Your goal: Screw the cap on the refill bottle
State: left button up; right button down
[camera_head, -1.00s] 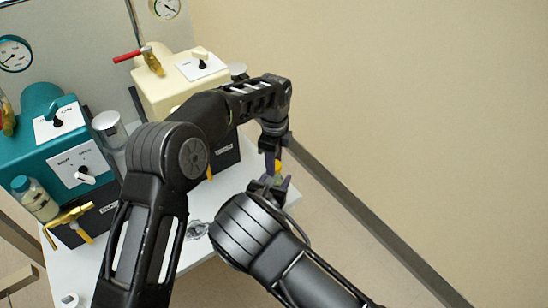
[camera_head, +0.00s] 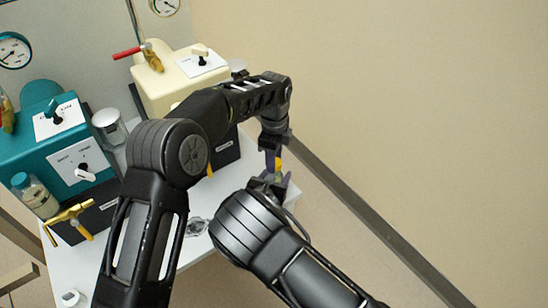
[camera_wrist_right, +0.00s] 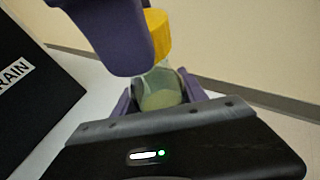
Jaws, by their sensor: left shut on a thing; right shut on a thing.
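The refill bottle (camera_wrist_right: 160,88), clear with pale contents, stands between the purple fingers of my right gripper (camera_wrist_right: 158,98), which is shut on it. The yellow cap (camera_wrist_right: 158,36) is at the top of the bottle in the right wrist view, slightly tilted with it. I cannot tell how far it is threaded. My left gripper (camera_head: 275,160) comes down from above and is shut on the cap; one of its purple fingers hides part of the cap and neck. In the head view, the cap (camera_head: 278,163) shows small between the two grippers, and my right gripper (camera_head: 270,184) is below it.
The cream machine (camera_head: 180,82) and the teal machine (camera_head: 60,145) stand to the left. A teal-capped bottle (camera_head: 38,197) and a grey-lidded jar (camera_head: 109,127) are by them. The white table's (camera_head: 187,255) right edge is near my grippers; the floor right of it is clear.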

pick_arm(q)
jog(key=shift+f, duration=0.45)
jog(key=m, duration=1.4)
jog(key=shift+m, duration=0.4)
jog(key=m, duration=0.5)
jog(key=shift+f+m, duration=0.1)
jog(key=shift+m, duration=0.2)
jog(key=o, duration=1.3)
